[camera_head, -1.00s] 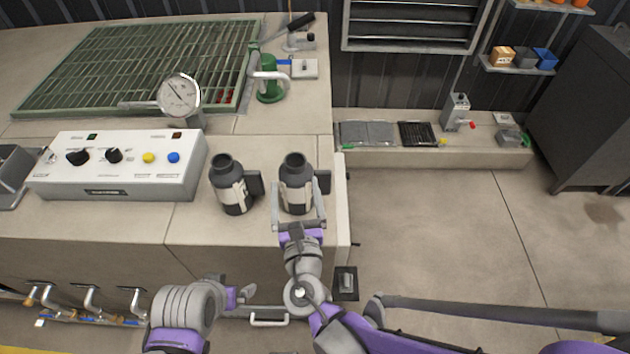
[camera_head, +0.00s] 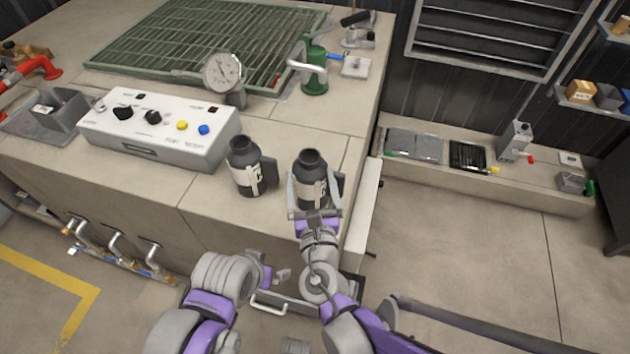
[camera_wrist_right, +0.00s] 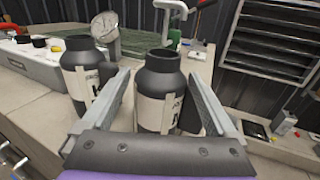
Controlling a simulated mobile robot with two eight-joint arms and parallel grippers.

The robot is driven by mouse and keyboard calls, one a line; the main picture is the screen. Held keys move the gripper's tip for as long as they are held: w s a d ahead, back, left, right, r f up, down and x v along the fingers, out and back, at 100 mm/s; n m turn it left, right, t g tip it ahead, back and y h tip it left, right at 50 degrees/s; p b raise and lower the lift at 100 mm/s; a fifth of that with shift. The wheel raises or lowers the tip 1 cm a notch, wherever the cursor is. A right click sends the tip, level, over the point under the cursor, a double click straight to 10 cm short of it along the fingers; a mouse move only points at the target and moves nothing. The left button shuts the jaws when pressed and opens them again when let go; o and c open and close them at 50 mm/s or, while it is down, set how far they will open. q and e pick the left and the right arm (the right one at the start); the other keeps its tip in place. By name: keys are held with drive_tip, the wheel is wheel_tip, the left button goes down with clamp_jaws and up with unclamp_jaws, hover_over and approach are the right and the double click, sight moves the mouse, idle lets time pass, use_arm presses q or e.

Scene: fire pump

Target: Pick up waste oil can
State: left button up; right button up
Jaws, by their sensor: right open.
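Two dark grey cans with pale labels stand upright side by side on the bench, a left can (camera_head: 247,166) and a right can (camera_head: 311,168). I cannot read which label says waste oil. My right gripper (camera_head: 314,186) is open, with one finger on each side of the right can. In the right wrist view the right can (camera_wrist_right: 160,95) stands between the two spread fingers, and the left can (camera_wrist_right: 84,75) is outside the left finger. Contact is not clear. My left gripper (camera_head: 278,275) is low in front of the bench, empty; its jaw opening is unclear.
A white control box (camera_head: 158,128) is left of the cans. A pressure gauge (camera_head: 223,72), a green pump (camera_head: 315,68) and a green grating (camera_head: 200,38) are behind. The bench edge is just right of the right can; a low shelf (camera_head: 550,185) lies beyond.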

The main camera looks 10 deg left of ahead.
sight(309, 155)
drive_tip(key=x, duration=0.7)
drive_tip(key=shift+w+d, duration=0.1)
drive_tip(key=shift+w, duration=0.25)
drive_tip(key=shift+s, duration=0.1)
clamp_jaws()
